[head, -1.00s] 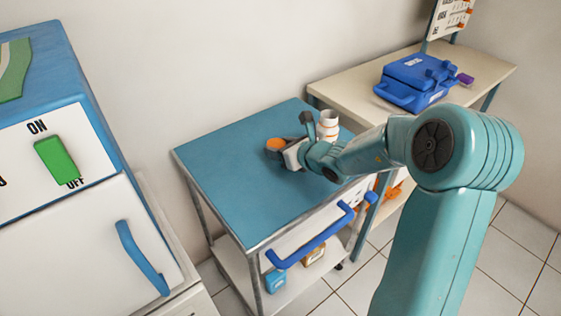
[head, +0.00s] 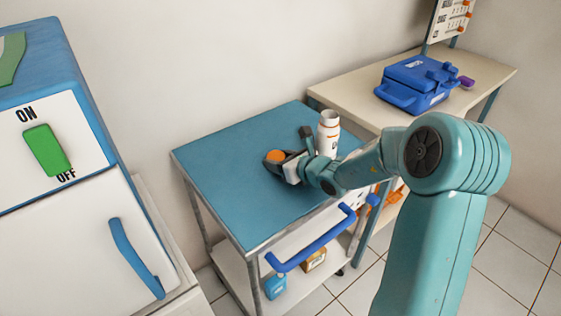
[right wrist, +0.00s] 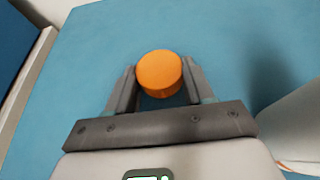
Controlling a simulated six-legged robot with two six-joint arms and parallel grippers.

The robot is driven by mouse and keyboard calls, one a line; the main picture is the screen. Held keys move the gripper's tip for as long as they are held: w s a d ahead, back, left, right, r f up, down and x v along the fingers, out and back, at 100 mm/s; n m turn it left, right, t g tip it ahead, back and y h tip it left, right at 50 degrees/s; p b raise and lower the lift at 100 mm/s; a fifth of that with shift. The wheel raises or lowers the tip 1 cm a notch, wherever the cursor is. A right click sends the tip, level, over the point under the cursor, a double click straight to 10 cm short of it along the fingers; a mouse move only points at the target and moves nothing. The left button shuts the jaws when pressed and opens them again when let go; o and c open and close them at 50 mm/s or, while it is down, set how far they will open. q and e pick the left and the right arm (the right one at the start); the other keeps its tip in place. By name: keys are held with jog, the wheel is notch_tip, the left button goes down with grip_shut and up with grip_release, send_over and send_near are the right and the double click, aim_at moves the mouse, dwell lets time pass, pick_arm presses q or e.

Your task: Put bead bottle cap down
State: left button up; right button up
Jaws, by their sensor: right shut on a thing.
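The bead bottle cap (head: 276,155) is a round orange cap at the blue trolley top. In the right wrist view the orange cap (right wrist: 159,73) sits between the two grey fingers. My right gripper (head: 283,160) is shut on it, low over or at the trolley top; I cannot tell whether the cap touches the surface. The right gripper's fingers (right wrist: 160,88) also show in the right wrist view. A white open-topped bottle (head: 328,132) stands upright on the trolley just behind and right of the gripper. My left gripper is not in view.
The blue trolley top (head: 230,165) is clear left of the gripper. A blue case (head: 412,82) lies on the beige table (head: 355,95) at the back right. A white and blue cabinet (head: 70,240) with a green switch stands at the left. A pale object fills the lower right of the wrist view.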

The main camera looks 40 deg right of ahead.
jog(key=o, duration=0.8)
jog(key=shift+s+a+f, duration=0.1)
jog(key=shift+s+f, duration=0.05)
jog(key=shift+f, duration=0.35)
jog(key=shift+c, duration=0.2)
jog(key=shift+o, duration=1.2)
jog(key=shift+f, duration=0.15)
jog(key=shift+a, duration=0.1)
jog(key=shift+r+p, duration=0.95)
jog(key=shift+p, duration=0.3)
jog(key=shift+v, duration=0.9)
jog(key=v, duration=0.5)
jog(key=p+v, duration=0.1)
jog(key=v, duration=0.4)
jog(key=shift+d, duration=0.2)
